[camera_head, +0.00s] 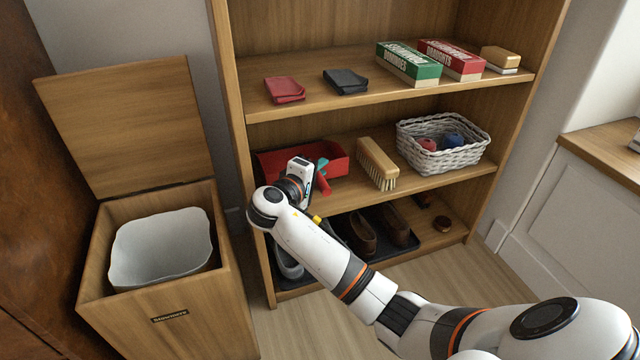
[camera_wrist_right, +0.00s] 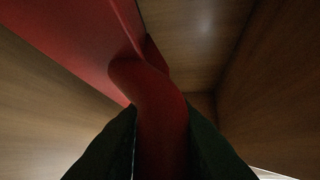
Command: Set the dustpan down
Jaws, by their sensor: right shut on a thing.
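The red dustpan (camera_head: 338,157) is at the left end of the middle shelf (camera_head: 410,188), a wide red tray shape partly hidden behind my wrist. My right gripper (camera_head: 321,170) is shut on its red handle, which points toward the shelf's front. In the right wrist view the handle (camera_wrist_right: 160,105) runs between the two dark fingers, and the red pan (camera_wrist_right: 85,40) spreads to the upper left. I cannot tell whether the pan touches the shelf board or hangs just above it. My left gripper is out of view.
A bristle brush (camera_head: 377,163) and a white wicker basket (camera_head: 445,158) with yarn stand to the right. The shelf above holds wallets and boxed games (camera_head: 410,63). Shoes (camera_head: 375,232) sit on a dark tray below. An open wooden bin (camera_head: 160,320) stands left.

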